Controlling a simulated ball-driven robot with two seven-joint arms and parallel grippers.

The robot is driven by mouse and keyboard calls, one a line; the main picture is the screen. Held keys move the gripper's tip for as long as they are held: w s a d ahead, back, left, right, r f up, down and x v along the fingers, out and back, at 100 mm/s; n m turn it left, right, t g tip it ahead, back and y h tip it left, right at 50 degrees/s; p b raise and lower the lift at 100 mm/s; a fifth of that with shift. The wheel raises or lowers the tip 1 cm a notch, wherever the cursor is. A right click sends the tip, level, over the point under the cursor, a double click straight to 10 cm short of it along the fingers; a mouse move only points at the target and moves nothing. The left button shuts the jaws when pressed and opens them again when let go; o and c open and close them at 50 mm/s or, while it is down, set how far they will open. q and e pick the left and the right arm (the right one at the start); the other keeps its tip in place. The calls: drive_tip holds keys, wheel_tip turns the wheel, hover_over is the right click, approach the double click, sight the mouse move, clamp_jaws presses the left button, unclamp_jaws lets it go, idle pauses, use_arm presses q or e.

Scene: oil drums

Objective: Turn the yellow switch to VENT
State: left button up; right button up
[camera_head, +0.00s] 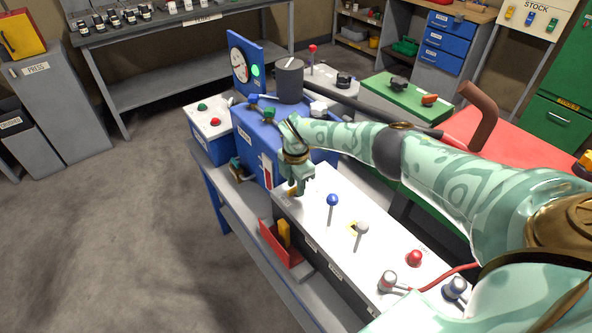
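My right arm reaches in from the right, and its gripper (299,186) points down at the far left end of the white-topped panel (318,208). A small yellow-orange piece (291,191) shows right beside the fingertips; it may be the yellow switch, mostly hidden by the gripper. I cannot tell whether the fingers touch it or are closed on it. No VENT lettering is readable. My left gripper is not in view.
A blue machine (258,140) with a gauge stands behind. A red box (281,243) hangs in front.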

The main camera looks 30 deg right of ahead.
wheel_tip(320, 180, up, 16)
drive_tip(key=p, duration=0.4)
